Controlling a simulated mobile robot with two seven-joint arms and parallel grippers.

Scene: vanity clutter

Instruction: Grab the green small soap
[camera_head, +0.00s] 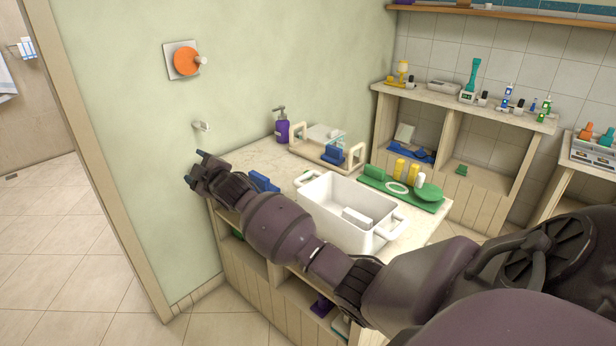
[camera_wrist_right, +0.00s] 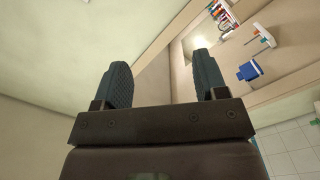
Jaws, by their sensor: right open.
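A small green block (camera_head: 461,170), possibly the green small soap, sits on the lower shelf of the back unit at right. It is too small to identify for sure. My right gripper (camera_head: 196,167) is at the left end of the counter, close to the green wall and far from that block. In the right wrist view my right gripper (camera_wrist_right: 162,80) is open with nothing between its fingers. No green soap shows clearly in the wrist view. My left gripper is not in view.
The counter holds a white basin (camera_head: 340,222), a wooden-handled tray (camera_head: 356,158), a purple pump bottle (camera_head: 282,127), a blue item (camera_head: 263,182) and a green tray (camera_head: 425,203) with yellow and white items. My right arm crosses in front of the counter. Open floor (camera_head: 70,260) lies at left.

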